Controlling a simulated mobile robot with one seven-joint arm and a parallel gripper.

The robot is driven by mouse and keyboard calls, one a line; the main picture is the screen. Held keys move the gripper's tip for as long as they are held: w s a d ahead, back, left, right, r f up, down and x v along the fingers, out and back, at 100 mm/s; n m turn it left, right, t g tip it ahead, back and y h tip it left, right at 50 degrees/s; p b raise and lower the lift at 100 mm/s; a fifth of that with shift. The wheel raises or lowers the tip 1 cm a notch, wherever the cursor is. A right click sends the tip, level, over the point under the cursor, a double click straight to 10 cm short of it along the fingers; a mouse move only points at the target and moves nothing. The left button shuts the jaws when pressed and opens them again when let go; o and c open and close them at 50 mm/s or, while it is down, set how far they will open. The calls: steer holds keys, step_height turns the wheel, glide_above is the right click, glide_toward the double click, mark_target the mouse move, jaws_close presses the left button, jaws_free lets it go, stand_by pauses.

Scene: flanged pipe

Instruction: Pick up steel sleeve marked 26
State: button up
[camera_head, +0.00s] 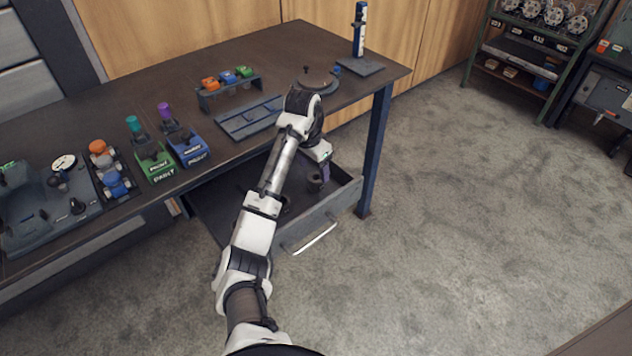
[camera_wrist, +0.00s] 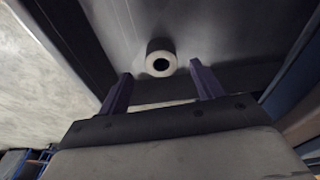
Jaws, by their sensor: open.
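In the wrist view a short hollow steel sleeve (camera_wrist: 161,60) stands on the drawer floor with its pale ring-shaped top facing up. No number can be read on it. My gripper (camera_wrist: 160,85) is open, its two dark purple fingers apart, with the sleeve just beyond the gap between the fingertips. The sleeve is not held. In the head view my gripper (camera_head: 323,172) points down into the open drawer (camera_head: 318,215), near a dark cylindrical piece (camera_head: 314,184) that is partly hidden by my wrist.
The open drawer's walls stand close around my gripper, under the dark workbench (camera_head: 300,42). The bench holds a blue-and-white upright tool (camera_head: 359,28), a small rack (camera_head: 228,90) and green and blue boxes (camera_head: 155,162). A blue table leg (camera_head: 375,150) is right of the drawer.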

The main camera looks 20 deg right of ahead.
mark_target(316, 176)
steer(key=shift+w+d+f+p, duration=0.1)
steer(key=shift+d+f+p, duration=0.1)
steer(key=shift+f, duration=0.65)
steer(key=shift+w+d+f+p, duration=0.15)
steer(key=shift+f+p, duration=0.1)
steer(key=shift+f, duration=0.65)
steer(key=shift+w+d+f+p, duration=0.1)
steer(key=shift+d+f+p, duration=0.1)
steer(key=shift+f, duration=0.65)
steer(key=c, duration=1.4)
